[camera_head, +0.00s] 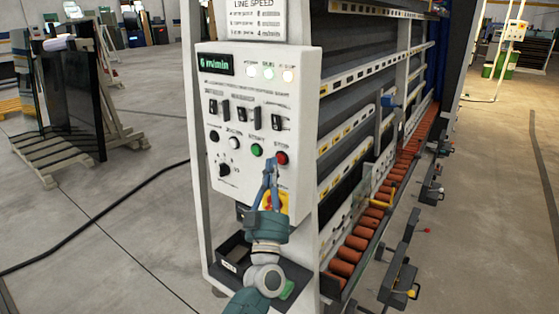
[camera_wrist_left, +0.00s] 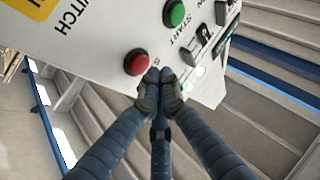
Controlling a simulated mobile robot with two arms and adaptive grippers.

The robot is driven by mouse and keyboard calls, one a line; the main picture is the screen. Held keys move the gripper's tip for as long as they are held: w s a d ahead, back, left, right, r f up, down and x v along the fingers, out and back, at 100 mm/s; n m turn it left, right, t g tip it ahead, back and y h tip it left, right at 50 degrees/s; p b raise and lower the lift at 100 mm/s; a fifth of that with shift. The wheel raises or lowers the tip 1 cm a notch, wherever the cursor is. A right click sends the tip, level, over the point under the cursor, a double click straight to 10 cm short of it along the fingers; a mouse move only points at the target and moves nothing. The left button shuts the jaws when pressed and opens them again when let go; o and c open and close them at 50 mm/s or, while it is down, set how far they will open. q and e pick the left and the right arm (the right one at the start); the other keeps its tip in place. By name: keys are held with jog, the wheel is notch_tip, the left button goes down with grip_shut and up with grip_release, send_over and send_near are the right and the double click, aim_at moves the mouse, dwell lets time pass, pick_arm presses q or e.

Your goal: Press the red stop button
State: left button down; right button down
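The red stop button (camera_head: 281,158) is at the lower right of the white control panel (camera_head: 250,180). It also shows in the left wrist view (camera_wrist_left: 137,62), uncovered. My left gripper (camera_head: 270,164) is in front of the panel, its fingertips just left of and slightly below the red button. In the left wrist view its fingertips (camera_wrist_left: 159,82) are together with nothing between them, beside the button's lower right edge. I cannot tell whether they touch the panel. My right gripper is not in view.
A green start button (camera_head: 257,150) is left of the red one and also shows in the left wrist view (camera_wrist_left: 174,14). A yellow part (camera_head: 278,202) of the panel is partly hidden behind my gripper. Orange rollers (camera_head: 352,243) run along the machine at right. Open floor lies left.

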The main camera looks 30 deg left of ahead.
pick_arm(q)
jog(key=shift+w, duration=0.15)
jog(key=shift+w, duration=0.3)
jog(key=shift+w, duration=0.5)
dwell(0.6)
jog(key=shift+s, duration=0.1)
jog(key=shift+s+p, duration=0.4)
jog(key=shift+s, duration=0.45)
jog(key=s+p, duration=0.2)
jog(key=s, duration=0.3)
jog(key=shift+a, duration=0.2)
